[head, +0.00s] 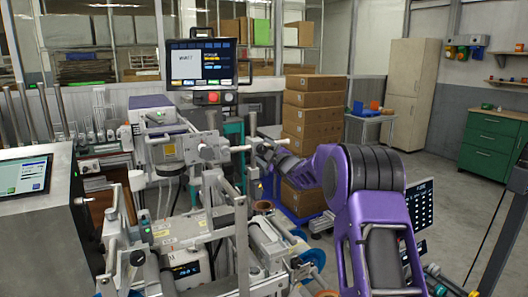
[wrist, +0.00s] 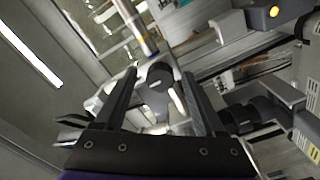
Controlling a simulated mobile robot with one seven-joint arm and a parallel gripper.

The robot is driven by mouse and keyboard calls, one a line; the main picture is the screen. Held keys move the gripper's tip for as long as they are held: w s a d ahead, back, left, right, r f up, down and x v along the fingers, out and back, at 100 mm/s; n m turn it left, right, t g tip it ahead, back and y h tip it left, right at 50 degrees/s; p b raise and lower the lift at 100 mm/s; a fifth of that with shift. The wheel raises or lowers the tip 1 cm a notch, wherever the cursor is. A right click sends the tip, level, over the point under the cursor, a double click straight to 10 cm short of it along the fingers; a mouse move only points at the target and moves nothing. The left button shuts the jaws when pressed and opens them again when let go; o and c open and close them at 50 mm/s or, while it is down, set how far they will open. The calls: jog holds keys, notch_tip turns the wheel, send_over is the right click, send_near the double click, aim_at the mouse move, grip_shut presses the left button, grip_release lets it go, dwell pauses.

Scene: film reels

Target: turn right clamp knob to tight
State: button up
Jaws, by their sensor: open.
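In the wrist view a dark round knob (wrist: 159,77) sits on a pale metal clamp body, in line with the gap between my fingertips. It looks like the right clamp knob. My gripper (wrist: 158,72) is open, with one dark finger on each side of the knob and space showing between. I cannot tell whether either finger touches it. In the head view my purple arm reaches in from the right, and my gripper (head: 259,146) is at the right end of the metal clamp bar (head: 232,149). The knob is too small and covered there to make out.
Metal posts and rollers of the machine (head: 180,225) crowd the space below and left of my gripper. A monitor (head: 201,63) stands above and behind the clamp. Stacked cardboard boxes (head: 312,105) stand behind my arm. Open floor lies at the right.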

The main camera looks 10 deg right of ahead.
grip_shut()
dwell(0.3)
jog(key=shift+m, duration=0.3)
jog(key=m+p, duration=0.3)
jog(key=m, duration=0.2)
jog(key=m+p, duration=0.2)
jog(key=m, duration=0.4)
jog(key=shift+m+p, duration=0.3)
jog(key=m+p, duration=0.1)
jog(key=m, duration=0.4)
jog(key=shift+d, duration=0.1)
jog(key=m, duration=0.6)
jog(key=shift+m, duration=0.3)
